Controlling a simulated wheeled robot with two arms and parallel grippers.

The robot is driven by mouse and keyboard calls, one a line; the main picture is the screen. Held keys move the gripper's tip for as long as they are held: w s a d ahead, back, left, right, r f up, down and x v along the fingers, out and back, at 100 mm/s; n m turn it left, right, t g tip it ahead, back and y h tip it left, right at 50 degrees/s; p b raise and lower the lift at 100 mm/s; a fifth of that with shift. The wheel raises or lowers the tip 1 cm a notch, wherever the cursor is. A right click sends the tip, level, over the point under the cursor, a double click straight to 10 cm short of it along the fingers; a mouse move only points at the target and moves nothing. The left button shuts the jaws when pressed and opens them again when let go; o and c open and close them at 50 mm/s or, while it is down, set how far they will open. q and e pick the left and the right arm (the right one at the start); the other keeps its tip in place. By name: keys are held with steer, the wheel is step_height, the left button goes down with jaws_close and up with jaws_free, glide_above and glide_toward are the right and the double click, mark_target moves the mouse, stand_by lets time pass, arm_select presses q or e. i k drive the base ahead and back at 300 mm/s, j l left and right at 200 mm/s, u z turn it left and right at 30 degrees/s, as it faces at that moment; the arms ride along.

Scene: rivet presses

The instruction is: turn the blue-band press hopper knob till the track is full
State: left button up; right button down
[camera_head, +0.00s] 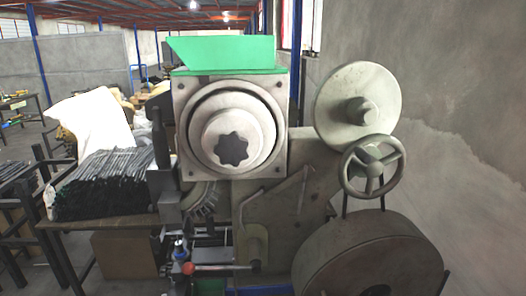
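A rivet press (285,192) fills the middle of the camera_head view. A green hopper (222,52) sits on its top. Below the hopper is a round pale drum housing (272,133) with a dark star-shaped knob (232,150) at its centre. A dark ribbed curved part (204,199), possibly the track, runs down below the housing; I cannot tell what it holds. A strip of blue (265,292) shows at the bottom edge of the press. Neither of my grippers is in view.
A pale disc (357,108), a spoked handwheel (372,166) and a large flywheel (372,262) stand at the right of the press. A red-knobbed lever (188,268) juts out low in front. A table (110,222) with dark rods (105,185) is at the left.

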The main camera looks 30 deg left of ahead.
mark_target(231, 149)
steer(key=u, duration=1.2)
